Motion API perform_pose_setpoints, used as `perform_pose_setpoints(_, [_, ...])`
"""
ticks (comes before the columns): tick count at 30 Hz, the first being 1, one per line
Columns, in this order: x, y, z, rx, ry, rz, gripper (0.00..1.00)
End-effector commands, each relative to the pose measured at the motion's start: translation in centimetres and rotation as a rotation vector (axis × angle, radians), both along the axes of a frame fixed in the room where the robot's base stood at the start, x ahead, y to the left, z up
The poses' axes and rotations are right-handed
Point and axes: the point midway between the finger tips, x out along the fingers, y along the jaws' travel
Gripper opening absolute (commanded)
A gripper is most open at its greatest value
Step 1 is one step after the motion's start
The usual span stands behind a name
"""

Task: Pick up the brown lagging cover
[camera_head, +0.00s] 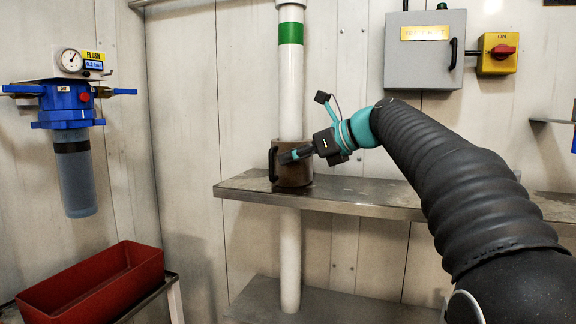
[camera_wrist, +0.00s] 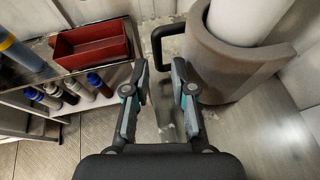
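The brown lagging cover (camera_head: 293,174) stands upright on the metal shelf, wrapped around the lower part of the white pipe (camera_head: 291,85). In the wrist view the cover (camera_wrist: 225,70) fills the upper right, with its black loop handle (camera_wrist: 157,48) sticking out to the left. The handle (camera_head: 273,164) also shows on the cover's left side in the head view. My gripper (camera_wrist: 160,70) is open and empty, its fingertips just short of the handle, which appears in line with the gap. In the head view my gripper (camera_head: 284,158) is in front of the cover, hiding part of it.
The shelf (camera_head: 350,191) runs right from the pipe. A red bin (camera_head: 95,287) stands on a stand at lower left, near a blue filter housing (camera_head: 72,118) on the wall. A grey box (camera_head: 424,50) and a yellow switch (camera_head: 497,54) hang at upper right.

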Motion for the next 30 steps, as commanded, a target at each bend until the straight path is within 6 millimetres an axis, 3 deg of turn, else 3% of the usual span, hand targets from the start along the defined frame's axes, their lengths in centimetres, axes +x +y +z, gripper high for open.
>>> perform_pose_setpoints(8, [0.6, 1.2, -0.6, -0.001, -0.002, 0.001, 0.25])
perform_pose_setpoints(18, [2.4, 4.7, -2.2, -0.002, -0.001, 0.001, 0.25])
perform_pose_setpoints(26, [2.6, 5.0, -2.2, -0.001, -0.002, -0.001, 0.25])
perform_pose_setpoints(29, [2.6, 4.9, -2.2, -0.001, -0.002, -0.001, 0.0])
perform_pose_setpoints(30, [2.6, 4.9, -2.2, -0.002, -0.002, -0.001, 0.0])
